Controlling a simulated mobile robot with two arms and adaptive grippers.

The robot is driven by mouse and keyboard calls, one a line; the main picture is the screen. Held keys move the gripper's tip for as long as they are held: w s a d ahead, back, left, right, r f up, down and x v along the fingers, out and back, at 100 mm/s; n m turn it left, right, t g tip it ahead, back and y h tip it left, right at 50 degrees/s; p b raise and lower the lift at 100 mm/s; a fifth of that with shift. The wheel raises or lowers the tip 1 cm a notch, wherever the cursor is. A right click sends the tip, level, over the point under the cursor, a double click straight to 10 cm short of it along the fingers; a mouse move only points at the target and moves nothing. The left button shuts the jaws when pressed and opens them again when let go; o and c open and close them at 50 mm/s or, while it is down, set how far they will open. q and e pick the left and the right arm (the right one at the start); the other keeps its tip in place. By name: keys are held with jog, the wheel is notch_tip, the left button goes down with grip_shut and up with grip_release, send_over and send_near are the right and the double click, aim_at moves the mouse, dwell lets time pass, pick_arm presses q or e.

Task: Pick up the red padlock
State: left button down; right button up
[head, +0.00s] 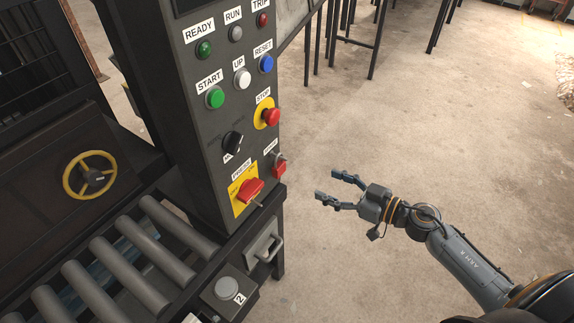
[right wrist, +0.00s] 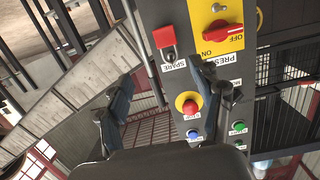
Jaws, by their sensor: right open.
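The red padlock (head: 279,168) hangs at the lower right edge of the grey control panel, by the SPARE label. In the right wrist view the padlock (right wrist: 165,38) shows with its shackle, ahead of my fingertips and roughly between their lines. My right gripper (head: 326,185) is open and empty, in the air to the right of the padlock and apart from it. Its two fingers (right wrist: 167,85) also show spread in the right wrist view. My left gripper is not in view.
The control panel (head: 222,120) carries a red rotary switch (head: 250,190) left of the padlock, a red stop button (head: 271,116) above, and other buttons. Below are a metal handle (head: 270,248) and conveyor rollers (head: 120,268).

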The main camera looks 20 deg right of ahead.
send_near(282, 166)
jog(key=r+x, duration=0.1)
jog(key=x, duration=0.2)
jog(key=shift+f+x, duration=0.25)
jog(key=shift+x, duration=0.9)
jog(key=shift+f+x, duration=0.25)
jog(key=shift+x, duration=0.85)
jog(key=shift+f+x, duration=0.2)
jog(key=shift+x, duration=0.95)
jog(key=shift+s+d, duration=0.1)
jog(key=shift+c, duration=0.2)
jog(key=c, duration=1.3)
jog(key=shift+r, duration=0.15)
